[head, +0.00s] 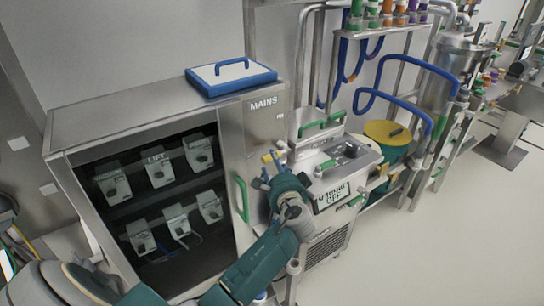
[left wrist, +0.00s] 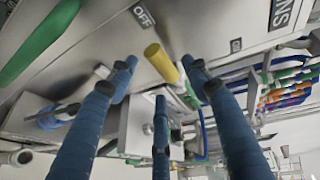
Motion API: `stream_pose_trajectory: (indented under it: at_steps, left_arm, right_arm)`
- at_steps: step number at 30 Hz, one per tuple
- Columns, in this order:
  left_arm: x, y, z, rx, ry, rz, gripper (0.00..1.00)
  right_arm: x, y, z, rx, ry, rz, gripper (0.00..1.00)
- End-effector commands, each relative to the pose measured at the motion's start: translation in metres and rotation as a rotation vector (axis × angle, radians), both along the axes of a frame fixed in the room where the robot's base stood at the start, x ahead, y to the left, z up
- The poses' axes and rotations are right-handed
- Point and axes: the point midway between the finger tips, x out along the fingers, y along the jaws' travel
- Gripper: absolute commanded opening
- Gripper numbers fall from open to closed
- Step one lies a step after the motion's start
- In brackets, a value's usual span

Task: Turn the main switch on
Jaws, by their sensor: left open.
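The main switch is a yellow knob (left wrist: 160,62) on the steel cabinet front, beside the word MAINS. It also shows as a small yellow tip in the head view (head: 267,158). An OFF label (left wrist: 143,15) sits near it in the left wrist view. My left gripper (left wrist: 160,82) is open, with blue fingers spread on several sides of the knob; I cannot tell whether any finger touches it. In the head view my left gripper (head: 270,178) is in front of the cabinet's right side and partly hides it. My right gripper is not in view.
The steel cabinet (head: 165,110) has an open-looking dark front with several switch boxes. A green handle (head: 242,198) is on its door, and a blue-edged lid (head: 230,76) lies on top. A machine with a display (head: 332,197) stands close on the right. Floor at right is clear.

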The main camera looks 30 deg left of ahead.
Motion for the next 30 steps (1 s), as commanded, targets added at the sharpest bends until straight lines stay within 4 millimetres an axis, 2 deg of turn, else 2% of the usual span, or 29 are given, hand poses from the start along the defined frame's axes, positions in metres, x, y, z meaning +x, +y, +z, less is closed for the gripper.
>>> stream_pose_trajectory:
  at_steps: [4,9,21,28,30]
  left_arm:
    - [0.019,0.020,-0.002,0.003,0.002,0.001,0.48]
    - [0.033,0.032,-0.008,0.001,0.001,0.000,0.48]
    - [0.037,0.037,-0.010,-0.001,0.001,-0.001,0.48]
    - [0.037,0.037,-0.010,-0.001,0.001,-0.001,0.03]
    - [0.037,0.037,-0.010,-0.001,0.001,-0.001,0.00]
  right_arm:
    - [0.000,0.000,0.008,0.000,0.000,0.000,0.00]
    - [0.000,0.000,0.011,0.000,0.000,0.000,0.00]
    - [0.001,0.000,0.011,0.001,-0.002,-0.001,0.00]
    - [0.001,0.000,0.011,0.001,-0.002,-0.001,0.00]
    - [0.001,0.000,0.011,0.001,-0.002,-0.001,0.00]
